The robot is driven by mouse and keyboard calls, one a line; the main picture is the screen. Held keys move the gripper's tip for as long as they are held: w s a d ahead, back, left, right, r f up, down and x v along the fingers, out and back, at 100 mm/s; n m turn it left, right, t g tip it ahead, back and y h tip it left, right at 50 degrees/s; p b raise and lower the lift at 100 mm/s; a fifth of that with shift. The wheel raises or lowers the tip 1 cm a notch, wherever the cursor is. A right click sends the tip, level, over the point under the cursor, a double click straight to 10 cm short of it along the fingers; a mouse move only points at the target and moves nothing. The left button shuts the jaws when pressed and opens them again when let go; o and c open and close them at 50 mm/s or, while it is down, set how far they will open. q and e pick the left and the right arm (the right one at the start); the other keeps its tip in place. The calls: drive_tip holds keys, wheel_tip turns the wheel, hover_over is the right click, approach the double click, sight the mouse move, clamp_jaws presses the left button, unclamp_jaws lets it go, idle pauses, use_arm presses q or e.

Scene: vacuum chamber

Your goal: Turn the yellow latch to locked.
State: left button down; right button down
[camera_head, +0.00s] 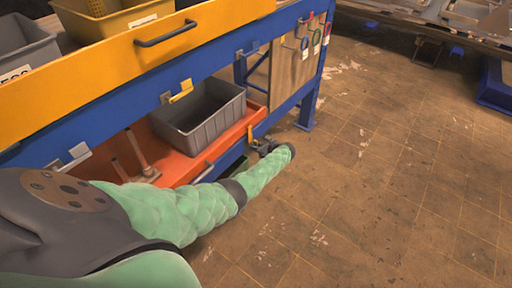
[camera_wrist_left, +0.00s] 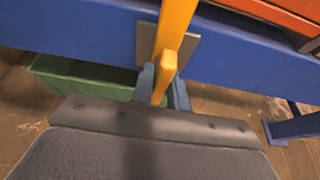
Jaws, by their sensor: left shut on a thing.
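The yellow latch (camera_wrist_left: 174,32) is an upright bar against a grey plate on the blue beam in the left wrist view. My left gripper (camera_wrist_left: 162,88) is shut on the lower end of this bar, with a finger on each side. In the head view my green left arm reaches to the right, and the left gripper (camera_head: 263,147) is at the right end of the lower blue beam. The small yellow latch (camera_head: 251,133) shows just above it, partly hidden. My right gripper is not in view.
An orange drawer (camera_head: 167,176) holds a grey bin (camera_head: 203,123). Another yellow latch (camera_head: 181,92) is on the upper blue beam, below a yellow drawer (camera_head: 115,58). A green bin (camera_wrist_left: 85,80) is below the beam. Open floor (camera_head: 390,170) lies to the right.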

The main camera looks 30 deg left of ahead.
use_arm(q)
drive_tip(key=c, duration=1.4)
unclamp_jaws()
drive_tip(key=shift+o, duration=0.2)
